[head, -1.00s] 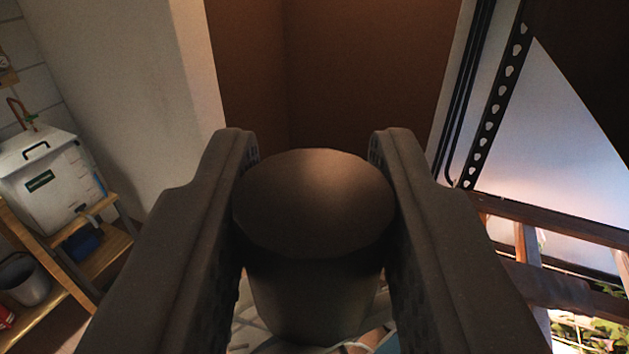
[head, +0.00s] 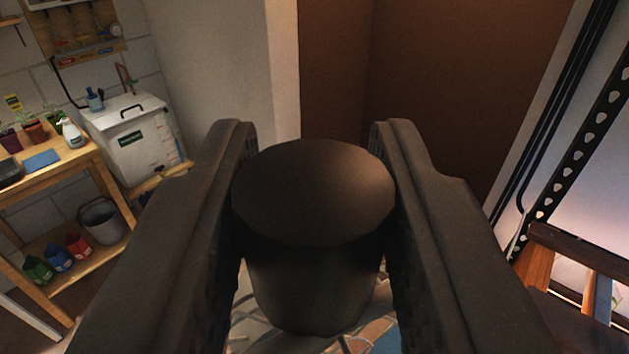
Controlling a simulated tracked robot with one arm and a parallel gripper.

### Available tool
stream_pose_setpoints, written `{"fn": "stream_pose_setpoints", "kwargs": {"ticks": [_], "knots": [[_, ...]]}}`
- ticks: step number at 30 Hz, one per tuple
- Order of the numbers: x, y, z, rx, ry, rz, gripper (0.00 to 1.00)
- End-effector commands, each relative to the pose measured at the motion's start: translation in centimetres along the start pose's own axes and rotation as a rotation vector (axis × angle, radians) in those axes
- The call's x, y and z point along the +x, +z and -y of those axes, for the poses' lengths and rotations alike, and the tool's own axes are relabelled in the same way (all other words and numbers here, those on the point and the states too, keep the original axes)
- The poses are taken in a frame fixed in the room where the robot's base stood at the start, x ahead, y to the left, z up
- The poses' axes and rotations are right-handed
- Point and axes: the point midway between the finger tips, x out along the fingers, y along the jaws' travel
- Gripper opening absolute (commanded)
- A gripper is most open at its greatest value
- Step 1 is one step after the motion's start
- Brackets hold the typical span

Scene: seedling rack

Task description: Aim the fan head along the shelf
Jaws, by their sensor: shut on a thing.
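My gripper (head: 313,138) is shut on a dark, round-topped knob (head: 312,195), with one jaw against each side. The knob narrows to a short cylinder below its cap. The rest of the fan head is not clearly seen. A pale, ribbed or patterned surface (head: 248,326) shows under the knob, and I cannot tell if it is part of the fan. The seedling rack shows at the right edge as a black perforated upright (head: 577,160) and a dark wooden rail (head: 580,243).
At left stand a wooden bench (head: 70,165) with pots and a spray bottle, a white lidded box (head: 135,140) and a grey bucket (head: 101,221). A pale wall (head: 215,80) and a brown panel (head: 440,100) lie ahead.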

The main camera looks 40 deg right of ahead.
Motion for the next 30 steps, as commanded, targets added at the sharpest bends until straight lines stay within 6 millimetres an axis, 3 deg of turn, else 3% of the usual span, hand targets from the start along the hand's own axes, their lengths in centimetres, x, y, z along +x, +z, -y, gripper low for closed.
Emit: {"fn": "stream_pose_setpoints", "kwargs": {"ticks": [3,4,6,19,30], "knots": [[-0.1,-0.4,0.1,-0.001,-0.001,-0.005,0.0],[-0.1,-0.4,0.1,-0.001,-0.001,-0.006,0.31],[-0.1,-0.3,0.1,0.0,-0.002,-0.005,0.49],[-0.7,-0.1,0.2,0.0,-0.003,-0.002,0.49],[-5.4,-0.1,0.4,-0.002,-0.006,-0.003,0.49]]}}
